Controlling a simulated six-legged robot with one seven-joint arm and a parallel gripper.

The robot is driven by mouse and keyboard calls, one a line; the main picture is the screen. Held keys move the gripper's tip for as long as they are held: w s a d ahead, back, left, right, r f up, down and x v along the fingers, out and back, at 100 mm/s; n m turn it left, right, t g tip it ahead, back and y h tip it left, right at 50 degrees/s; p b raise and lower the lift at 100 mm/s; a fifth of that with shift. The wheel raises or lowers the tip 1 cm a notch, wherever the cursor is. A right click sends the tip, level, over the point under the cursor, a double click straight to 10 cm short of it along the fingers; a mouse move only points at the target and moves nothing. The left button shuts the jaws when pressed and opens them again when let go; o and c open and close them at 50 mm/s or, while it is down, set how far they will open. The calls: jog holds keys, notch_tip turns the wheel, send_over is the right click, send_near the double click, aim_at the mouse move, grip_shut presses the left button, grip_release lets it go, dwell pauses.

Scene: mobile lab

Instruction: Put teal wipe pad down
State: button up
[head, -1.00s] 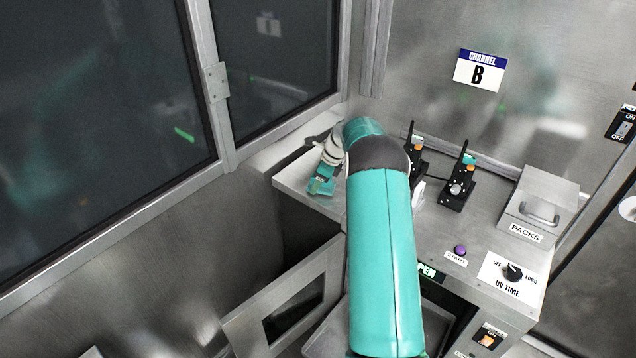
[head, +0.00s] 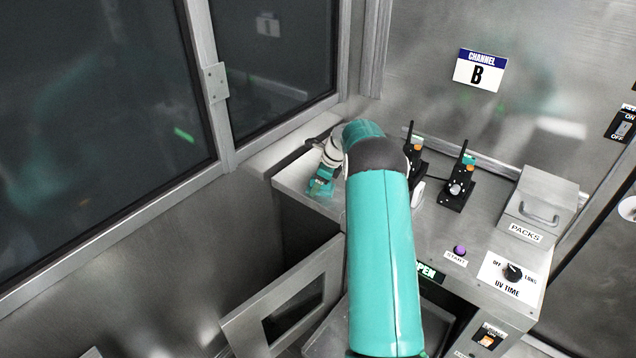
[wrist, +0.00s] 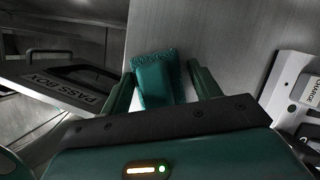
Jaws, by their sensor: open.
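The teal wipe pad (wrist: 157,82) lies on the bare steel counter top in the wrist view, just ahead of my gripper. My gripper (wrist: 163,80) is open, with one finger on each side of the pad. I see a gap right of the pad; on the left the finger is close, and I cannot tell if it touches. In the head view my gripper (head: 321,184) is low over the left end of the steel counter (head: 296,178). There I cannot separate the pad from the teal gripper parts.
An open door (head: 290,305), labelled PASS BOX in the wrist view (wrist: 85,85), hangs below the counter's left side. Two black handsets (head: 458,187) stand in holders right of my arm. A PACKS box (head: 540,205) is farther right. A glass window (head: 275,60) borders the left.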

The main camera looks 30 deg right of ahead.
jog(key=shift+s+a+f, duration=0.3)
jog(key=shift+a+f, duration=0.05)
jog(key=shift+f, duration=0.2)
jog(key=shift+r, duration=0.2)
jog(key=v, duration=1.2)
jog(key=shift+w+d+r, duration=0.2)
jog(key=shift+w+r, duration=0.1)
jog(key=shift+r, duration=0.15)
jog(key=s+a+r+n+h, duration=0.1)
jog(key=s+a+r+n, duration=0.5)
jog(key=a+r, duration=0.3)
jog(key=s+a+r+n+h, duration=0.1)
jog(key=s+a+r+n, duration=0.6)
jog(key=a, duration=0.5)
jog(key=s+a+n+t, duration=0.1)
jog(key=s+a+n, duration=0.5)
jog(key=s, duration=0.5)
jog(key=s+a+n+t, duration=0.1)
jog(key=s+a+n, duration=0.6)
jog(key=s, duration=0.4)
jog(key=shift+s+a+f+n+h, duration=0.2)
jog(key=shift+f+n+h, duration=0.15)
jog(key=shift+n, duration=0.45)
jog(key=shift+d, duration=0.15)
